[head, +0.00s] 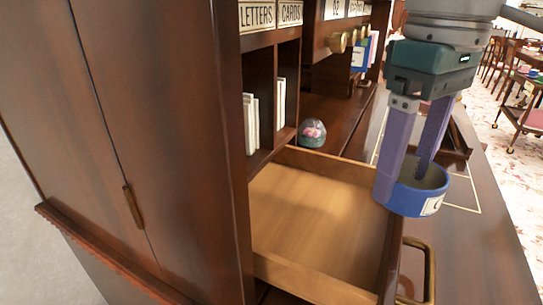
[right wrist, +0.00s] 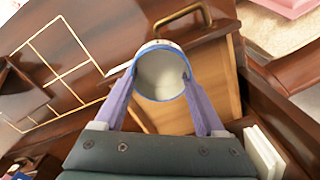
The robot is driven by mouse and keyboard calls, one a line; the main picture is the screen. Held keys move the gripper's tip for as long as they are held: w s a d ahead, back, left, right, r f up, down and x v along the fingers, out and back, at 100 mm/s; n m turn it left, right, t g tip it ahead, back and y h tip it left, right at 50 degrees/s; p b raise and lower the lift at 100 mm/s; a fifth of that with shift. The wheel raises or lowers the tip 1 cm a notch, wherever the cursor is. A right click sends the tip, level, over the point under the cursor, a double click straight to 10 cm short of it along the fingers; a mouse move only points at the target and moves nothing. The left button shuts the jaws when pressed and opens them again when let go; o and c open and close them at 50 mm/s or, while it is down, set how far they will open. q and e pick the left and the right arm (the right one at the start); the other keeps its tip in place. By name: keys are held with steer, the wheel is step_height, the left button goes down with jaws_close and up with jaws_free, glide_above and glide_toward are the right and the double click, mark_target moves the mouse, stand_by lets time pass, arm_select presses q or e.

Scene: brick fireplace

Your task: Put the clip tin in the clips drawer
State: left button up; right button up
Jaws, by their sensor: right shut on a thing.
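The clip tin (head: 420,202) is a round, open-topped blue tin with a white label, partly seen, and a pale inside. My right gripper (head: 403,184) is shut on it, one finger on either side, and holds it upright. In the right wrist view the tin (right wrist: 160,78) sits between the purple fingers and looks empty. An open wooden drawer (head: 318,283) with a bare floor is pulled out of the desk. In the head view the tin overlaps the drawer's front right corner; its height above is unclear. No label on this drawer shows. My left gripper is out of view.
A brass handle (head: 428,268) sticks out from the drawer front. A glass dome (head: 312,133) with pink inside stands behind the drawer. Upright white papers (head: 250,122) fill slots under the LETTERS and CARDS labels. A tall cabinet door (head: 150,120) stands at left.

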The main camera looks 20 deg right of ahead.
mark_target(349, 227)
steer(key=w+a+f, duration=0.2)
steer(key=w+f, duration=0.1)
steer(key=shift+a, duration=0.4)
steer(key=shift+w+f, duration=0.1)
steer(key=shift+f, duration=1.9)
steer(key=o, duration=1.3)
steer(key=shift+f, duration=0.1)
step_height(349, 227, up, 12)
steer(key=shift+r, duration=0.15)
